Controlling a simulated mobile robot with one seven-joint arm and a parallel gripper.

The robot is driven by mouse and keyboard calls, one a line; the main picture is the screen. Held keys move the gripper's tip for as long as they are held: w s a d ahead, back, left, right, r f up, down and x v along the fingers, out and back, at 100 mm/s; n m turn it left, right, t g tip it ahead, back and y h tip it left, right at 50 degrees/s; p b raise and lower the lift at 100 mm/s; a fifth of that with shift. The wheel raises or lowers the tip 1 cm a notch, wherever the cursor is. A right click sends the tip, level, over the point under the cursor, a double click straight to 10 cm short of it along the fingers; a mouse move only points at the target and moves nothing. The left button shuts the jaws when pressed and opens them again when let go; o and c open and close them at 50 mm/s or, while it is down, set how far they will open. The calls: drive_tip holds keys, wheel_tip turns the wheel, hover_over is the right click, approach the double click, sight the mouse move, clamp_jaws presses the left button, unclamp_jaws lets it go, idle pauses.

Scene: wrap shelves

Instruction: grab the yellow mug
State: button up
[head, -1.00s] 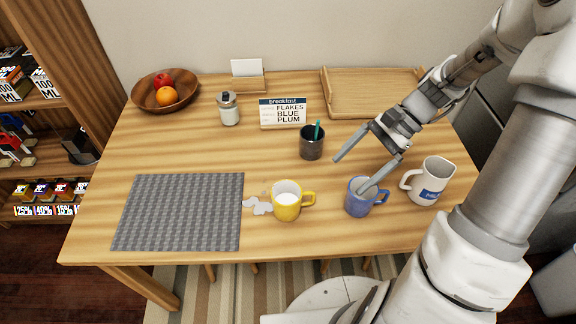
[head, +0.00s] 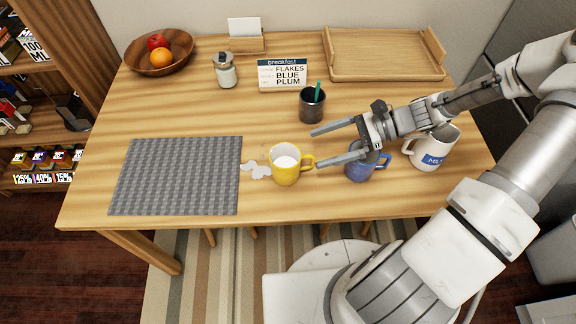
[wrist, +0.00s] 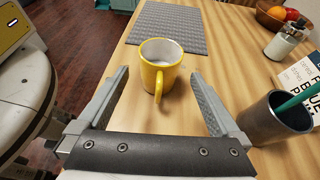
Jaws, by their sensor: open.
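No contact shows. The blue mug (head: 362,163) is partly hidden behind my lower finger.
A dark cup with a teal stick (head: 312,106) stands close to my upper finger. A white mug (head: 432,150) is at the right. A grey mat (head: 178,175) lies left. A sign (head: 283,75), jar (head: 225,72), fruit bowl (head: 158,64) and wooden tray (head: 385,72) are at the back.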

sight(288, 156)
drive_tip(key=x, duration=0.4)
drive_tip(key=b+x, duration=0.1)
drive_tip(key=x, duration=0.4)
drive_tip(key=shift+a+r, duration=0.2)
drive_tip(key=shift+a, duration=0.05)
drive_tip(key=c, duration=1.5)
